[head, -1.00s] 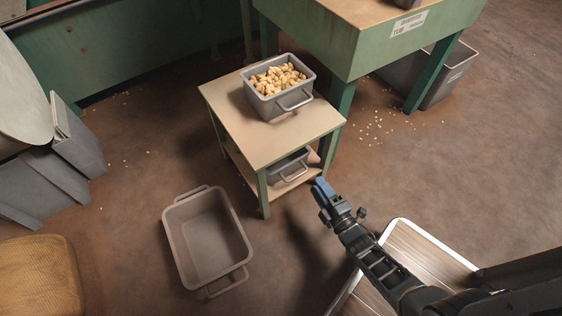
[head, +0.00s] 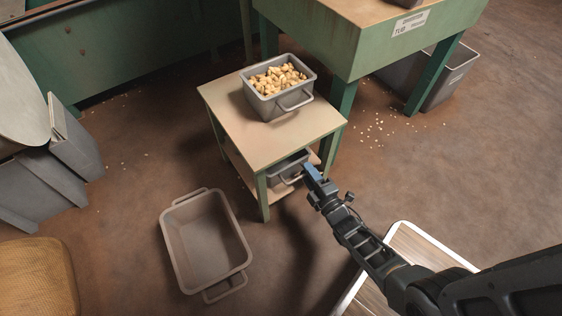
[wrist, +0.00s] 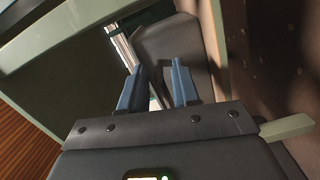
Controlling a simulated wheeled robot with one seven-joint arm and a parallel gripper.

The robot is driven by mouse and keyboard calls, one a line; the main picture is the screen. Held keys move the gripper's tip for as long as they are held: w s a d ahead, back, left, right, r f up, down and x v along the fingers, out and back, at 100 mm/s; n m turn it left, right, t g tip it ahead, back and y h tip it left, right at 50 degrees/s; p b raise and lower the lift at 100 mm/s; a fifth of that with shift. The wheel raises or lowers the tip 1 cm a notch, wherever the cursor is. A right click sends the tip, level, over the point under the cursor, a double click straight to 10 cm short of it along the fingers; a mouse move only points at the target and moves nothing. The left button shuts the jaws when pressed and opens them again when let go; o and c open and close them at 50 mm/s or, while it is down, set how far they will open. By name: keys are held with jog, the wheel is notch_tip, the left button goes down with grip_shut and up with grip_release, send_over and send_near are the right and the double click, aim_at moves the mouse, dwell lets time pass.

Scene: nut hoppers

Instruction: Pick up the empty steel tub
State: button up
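A small grey tub (head: 285,167) with a handle at its front sits on the lower shelf of a green-legged stand; the stand's top hides most of its inside. My gripper (head: 311,173) is at the front right edge of that shelf, close to this tub's handle. In the wrist view my gripper (wrist: 158,72) shows two blue fingers apart with nothing clearly held between them. A grey surface, seemingly the shelf tub (wrist: 172,42), lies just beyond the fingers. A larger empty grey tub (head: 177,250) with two handles lies on the floor at lower left.
A grey tub (head: 265,103) full of nuts stands on the stand's top (head: 230,105). A green bench (head: 365,50) is behind right, with a grey bin (head: 440,85) under it. A cushion (head: 35,280) is lower left. Open floor lies at right.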

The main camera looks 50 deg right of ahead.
grip_shut()
dwell(1.1)
